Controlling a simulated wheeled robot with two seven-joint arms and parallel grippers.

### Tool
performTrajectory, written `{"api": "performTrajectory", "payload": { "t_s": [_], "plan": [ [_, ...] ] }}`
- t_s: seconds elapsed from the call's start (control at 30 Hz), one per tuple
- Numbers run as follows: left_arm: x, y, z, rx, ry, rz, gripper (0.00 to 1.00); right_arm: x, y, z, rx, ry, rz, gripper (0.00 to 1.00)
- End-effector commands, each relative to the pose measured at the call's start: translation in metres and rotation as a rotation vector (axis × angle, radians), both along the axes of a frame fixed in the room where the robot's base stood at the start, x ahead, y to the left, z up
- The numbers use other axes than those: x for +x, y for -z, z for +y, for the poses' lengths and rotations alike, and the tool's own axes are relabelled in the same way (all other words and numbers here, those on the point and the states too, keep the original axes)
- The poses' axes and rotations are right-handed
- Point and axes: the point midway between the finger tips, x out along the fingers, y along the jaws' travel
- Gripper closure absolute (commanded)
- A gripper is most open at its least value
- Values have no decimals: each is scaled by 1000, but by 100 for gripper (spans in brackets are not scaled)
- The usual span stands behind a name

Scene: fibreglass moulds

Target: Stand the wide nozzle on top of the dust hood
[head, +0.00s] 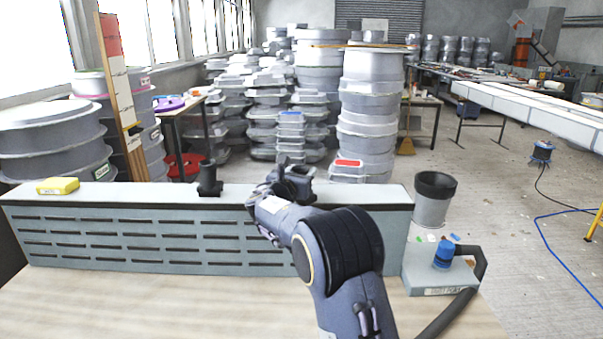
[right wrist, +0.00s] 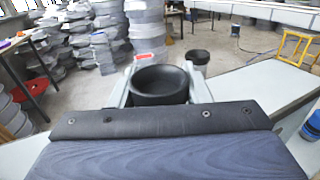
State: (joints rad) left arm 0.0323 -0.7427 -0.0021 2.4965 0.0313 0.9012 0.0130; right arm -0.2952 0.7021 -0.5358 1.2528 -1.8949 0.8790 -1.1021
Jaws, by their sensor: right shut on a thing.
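The dust hood (head: 160,240) is a long grey-blue box with rows of dark slots in its front, standing on the pale wooden table. My right gripper (head: 284,184) is at the hood's top, right of its middle, and is shut on a black, round, open-mouthed nozzle (head: 303,178), which I take as the wide nozzle. In the right wrist view this nozzle (right wrist: 160,84) sits upright between the two fingers, its mouth facing up. Its lower end is hidden, so I cannot tell whether it touches the hood's top. My left gripper is not in view.
A narrower black nozzle (head: 210,178) stands on the hood's top to the left, and a yellow block (head: 58,186) lies near its left end. At the right are a grey unit with a blue cap (head: 445,254), a dark hose (head: 447,315) and a black-rimmed bin (head: 433,205).

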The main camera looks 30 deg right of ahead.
Motion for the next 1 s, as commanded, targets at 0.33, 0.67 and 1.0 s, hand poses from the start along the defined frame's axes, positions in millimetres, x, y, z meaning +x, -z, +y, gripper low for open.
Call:
{"api": "performTrajectory", "payload": {
  "t_s": [0.33,0.67,1.0],
  "plan": [
    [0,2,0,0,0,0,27,0,2,0,0,0,0,44],
    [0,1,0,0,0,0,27,0,1,0,0,0,0,35],
    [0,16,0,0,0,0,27,-26,1,37,1,-4,-2,35]
  ]
}}
